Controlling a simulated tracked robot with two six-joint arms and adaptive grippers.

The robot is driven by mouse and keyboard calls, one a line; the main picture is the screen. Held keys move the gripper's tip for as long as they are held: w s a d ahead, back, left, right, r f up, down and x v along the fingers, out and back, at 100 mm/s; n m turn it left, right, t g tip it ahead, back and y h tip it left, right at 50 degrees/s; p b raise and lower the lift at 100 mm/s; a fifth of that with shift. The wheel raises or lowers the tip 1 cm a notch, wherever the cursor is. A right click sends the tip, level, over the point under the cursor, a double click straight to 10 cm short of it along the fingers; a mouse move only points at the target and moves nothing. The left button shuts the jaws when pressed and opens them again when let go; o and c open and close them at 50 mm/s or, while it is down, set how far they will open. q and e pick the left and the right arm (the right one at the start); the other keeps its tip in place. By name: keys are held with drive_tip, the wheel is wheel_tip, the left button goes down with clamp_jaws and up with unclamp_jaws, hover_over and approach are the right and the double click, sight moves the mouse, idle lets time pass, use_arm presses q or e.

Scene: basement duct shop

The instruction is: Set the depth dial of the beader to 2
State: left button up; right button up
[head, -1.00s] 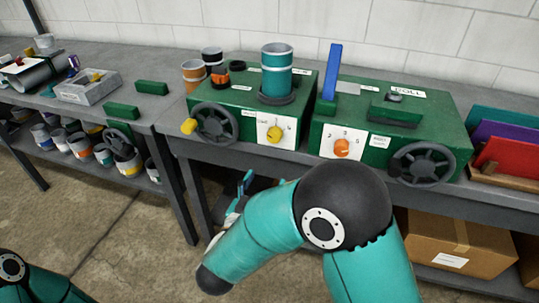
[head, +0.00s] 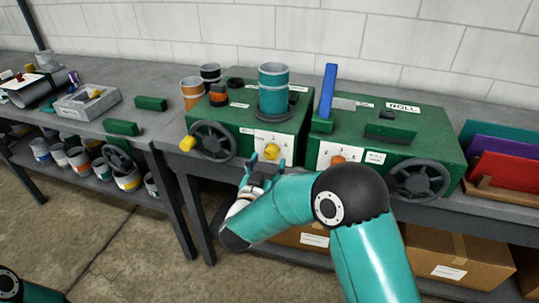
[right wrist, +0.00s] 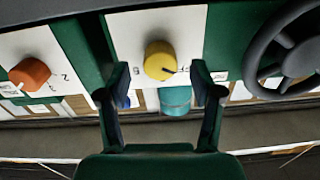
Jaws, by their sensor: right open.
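The left green machine (head: 245,103) has a yellow dial (head: 271,152) on a white plate on its front. In the right wrist view the yellow dial (right wrist: 160,58) has a dark mark pointing toward the lower right; the plate's markings are too small to read surely. My right gripper (head: 267,161) is open just in front of this dial. In the right wrist view its fingers (right wrist: 162,88) stand either side of and below the dial, with no visible grip on it. An orange dial (head: 338,160) sits on the right green machine (head: 420,142), labelled ROLL. My left gripper is out of view.
A black handwheel (head: 213,142) with a yellow handle is left of the yellow dial; another handwheel (head: 419,180) is on the right machine. A teal cylinder (head: 273,90) stands on the left machine. A cardboard box (head: 450,258) lies below the bench.

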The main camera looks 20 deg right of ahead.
drive_tip(key=shift+x, duration=1.25)
drive_tip(key=c, duration=1.1)
